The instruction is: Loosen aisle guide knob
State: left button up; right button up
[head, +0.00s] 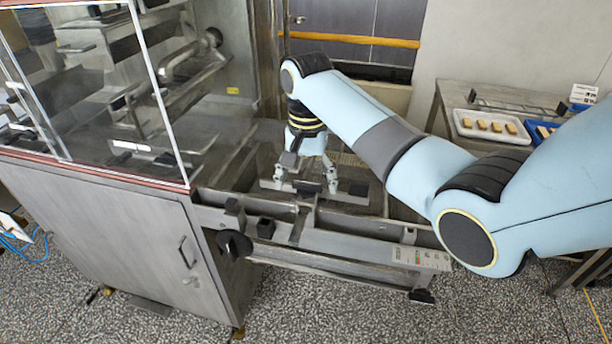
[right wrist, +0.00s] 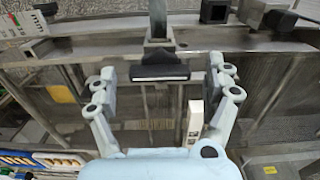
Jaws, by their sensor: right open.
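My right gripper (head: 305,182) points down over the machine's mesh bed, just behind the front rail. Its fingers are open, one on each side of a dark block (head: 307,188). In the right wrist view, the dark block (right wrist: 159,72) with a pale front edge sits between the open fingertips (right wrist: 162,68), with gaps on both sides. A metal bar joins it from the rail side. A black block (head: 265,228) and a round black knob (head: 234,244) sit on the front rail. I cannot tell surely which dark piece is the aisle guide knob. My left gripper is out of view.
A glass-sided cabinet (head: 95,215) stands at the left. The front rail (head: 340,242) carries a marked scale plate (head: 422,258). A side table at the right holds a white tray (head: 492,138) of small bars and a blue tray (head: 541,130). A white piece (right wrist: 195,120) lies close to one finger.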

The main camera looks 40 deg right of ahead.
jog(key=shift+c, duration=1.1)
jog(key=c, duration=1)
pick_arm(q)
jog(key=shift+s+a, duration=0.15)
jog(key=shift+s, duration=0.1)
pick_arm(e)
jog(key=shift+o, duration=0.2)
